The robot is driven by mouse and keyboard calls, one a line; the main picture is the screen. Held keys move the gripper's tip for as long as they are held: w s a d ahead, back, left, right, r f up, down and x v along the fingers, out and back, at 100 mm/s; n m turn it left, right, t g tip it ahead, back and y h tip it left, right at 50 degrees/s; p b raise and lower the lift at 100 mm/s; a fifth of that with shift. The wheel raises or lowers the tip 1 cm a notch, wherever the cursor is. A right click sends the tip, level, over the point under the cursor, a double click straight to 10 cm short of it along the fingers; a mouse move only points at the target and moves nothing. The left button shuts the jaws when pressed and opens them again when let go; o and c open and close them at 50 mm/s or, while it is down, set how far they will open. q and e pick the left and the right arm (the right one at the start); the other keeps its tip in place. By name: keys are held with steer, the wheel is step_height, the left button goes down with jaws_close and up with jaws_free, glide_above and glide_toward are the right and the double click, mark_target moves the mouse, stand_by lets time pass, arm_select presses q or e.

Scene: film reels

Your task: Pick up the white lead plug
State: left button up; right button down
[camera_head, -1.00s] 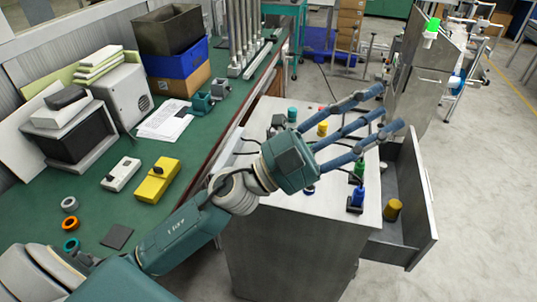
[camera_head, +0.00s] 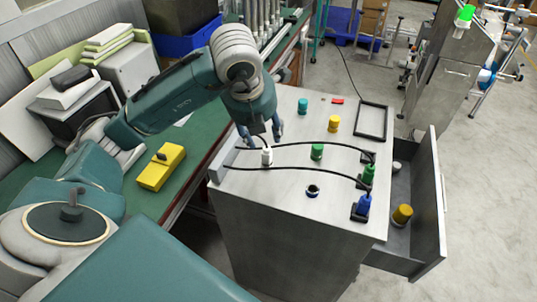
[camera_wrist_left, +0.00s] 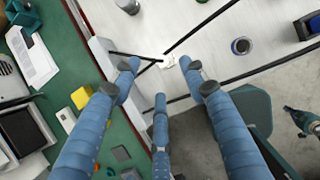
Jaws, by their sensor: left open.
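The white lead plug (camera_head: 267,157) stands upright near the left edge of the grey metal cabinet top (camera_head: 290,215), with a black lead at it. My left gripper (camera_head: 262,136) is right over it, pointing down, with fingertips on either side. In the left wrist view the three blue fingers (camera_wrist_left: 160,75) are spread, and a white bit of the plug (camera_wrist_left: 171,62) shows between their tips. The fingers do not appear closed on it; whether any touches it I cannot tell.
A green plug (camera_head: 369,173) and blue plug (camera_head: 363,207) stand at the right edge, with black leads across the top. Green (camera_head: 317,151) and yellow (camera_head: 333,123) caps and a black frame (camera_head: 371,120) are nearby. An open drawer (camera_head: 421,245) juts out right.

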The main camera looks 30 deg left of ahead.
mark_target(266, 152)
arm_select(q)
steer(key=p+x, duration=0.1)
steer(key=x, duration=0.4)
steer(key=s+p+x, duration=0.1)
steer(key=x, duration=0.2)
steer(key=shift+s+d+f+p, duration=0.1)
steer(key=shift+d+f+p, duration=0.15)
steer(key=shift+p, duration=0.1)
steer(key=shift+w+f, duration=0.25)
steer(key=shift+f, duration=0.15)
steer(key=shift+a, duration=0.1)
jaws_close()
